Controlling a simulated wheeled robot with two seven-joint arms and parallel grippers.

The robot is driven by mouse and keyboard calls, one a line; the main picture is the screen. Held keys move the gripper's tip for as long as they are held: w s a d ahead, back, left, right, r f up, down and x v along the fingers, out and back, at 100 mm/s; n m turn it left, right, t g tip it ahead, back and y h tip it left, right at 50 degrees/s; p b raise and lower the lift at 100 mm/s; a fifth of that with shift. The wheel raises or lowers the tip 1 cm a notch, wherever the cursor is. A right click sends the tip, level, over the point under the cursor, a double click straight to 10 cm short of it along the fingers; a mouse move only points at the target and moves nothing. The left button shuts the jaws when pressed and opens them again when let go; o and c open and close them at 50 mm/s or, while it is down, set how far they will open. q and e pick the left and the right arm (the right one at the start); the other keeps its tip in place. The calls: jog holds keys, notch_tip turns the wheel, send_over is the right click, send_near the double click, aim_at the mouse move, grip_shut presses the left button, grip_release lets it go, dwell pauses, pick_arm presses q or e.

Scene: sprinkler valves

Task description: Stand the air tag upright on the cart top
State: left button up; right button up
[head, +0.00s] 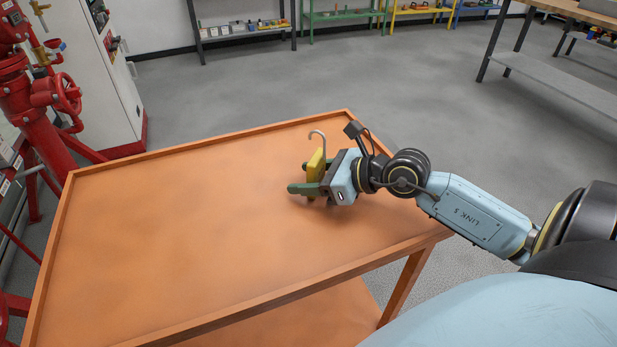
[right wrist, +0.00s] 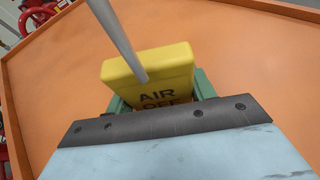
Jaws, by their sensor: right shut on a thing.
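The air tag is a yellow block with a grey hook on top. In the head view the air tag (head: 316,166) stands roughly upright with its hook up, over the right part of the orange cart top (head: 180,220). My right gripper (head: 305,178), with green fingers, is shut on it from the right. In the right wrist view the air tag (right wrist: 150,75) reads "AIR OFF", partly hidden by the gripper body. The tag's lower edge is hidden, so I cannot tell whether it touches the cart top. My left gripper is not in view.
The cart top is bare otherwise, with a low raised rim (head: 210,143) around it. Red pipework with a valve wheel (head: 62,95) stands at the left beside a white cabinet (head: 95,70). Shelves line the back wall. A workbench (head: 560,70) stands at the far right.

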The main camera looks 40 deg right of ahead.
jog(key=shift+f, duration=0.15)
jog(key=o, duration=1)
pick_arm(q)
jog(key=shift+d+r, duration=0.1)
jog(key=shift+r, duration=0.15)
pick_arm(e)
jog(key=shift+r, duration=0.3)
jog(key=shift+s+d, duration=0.2)
jog(key=shift+s, duration=0.1)
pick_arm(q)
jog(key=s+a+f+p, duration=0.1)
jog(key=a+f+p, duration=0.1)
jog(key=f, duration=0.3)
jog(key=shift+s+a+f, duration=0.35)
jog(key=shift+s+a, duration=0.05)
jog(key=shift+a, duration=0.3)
pick_arm(e)
jog(key=v, duration=1.1)
jog(key=shift+s+d, duration=0.1)
